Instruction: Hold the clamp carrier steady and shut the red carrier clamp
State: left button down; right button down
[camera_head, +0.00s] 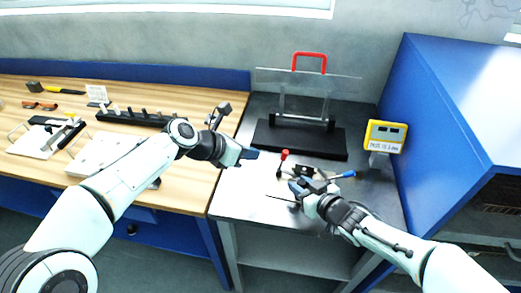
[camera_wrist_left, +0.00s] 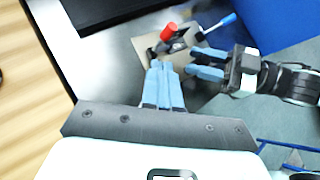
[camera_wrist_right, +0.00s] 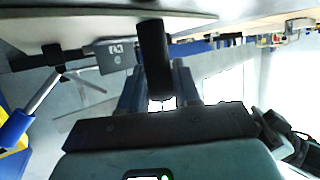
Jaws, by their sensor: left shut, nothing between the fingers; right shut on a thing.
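The red carrier clamp handle (camera_head: 284,155) stands up on the clamp carrier, on the dark steel bench. In the left wrist view the red handle (camera_wrist_left: 168,32) rises above the carrier's beige plate (camera_wrist_left: 180,47). My right gripper (camera_head: 297,187) is at the carrier's near side, shut on a black handle (camera_wrist_right: 153,55) that appears to belong to the carrier. My left gripper (camera_head: 253,154) is shut and empty, left of the red handle and apart from it. It also shows in the left wrist view (camera_wrist_left: 163,68). The clamp's lower parts are partly hidden.
A blue-handled lever (camera_head: 343,175) sticks out right of the carrier. A clear panel stand with a red handle (camera_head: 309,55) is behind, and a yellow display (camera_head: 385,135) at right. The wooden table (camera_head: 190,198) at left holds several fixtures.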

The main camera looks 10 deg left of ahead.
pick_arm(q)
jog(key=s+a+r, duration=0.2)
jog(key=s+r, duration=0.2)
jog(key=r, duration=0.2)
jog(key=shift+s+a, duration=0.2)
pick_arm(e)
jog(key=c, duration=0.7)
grip_release()
jog(key=shift+c, duration=0.2)
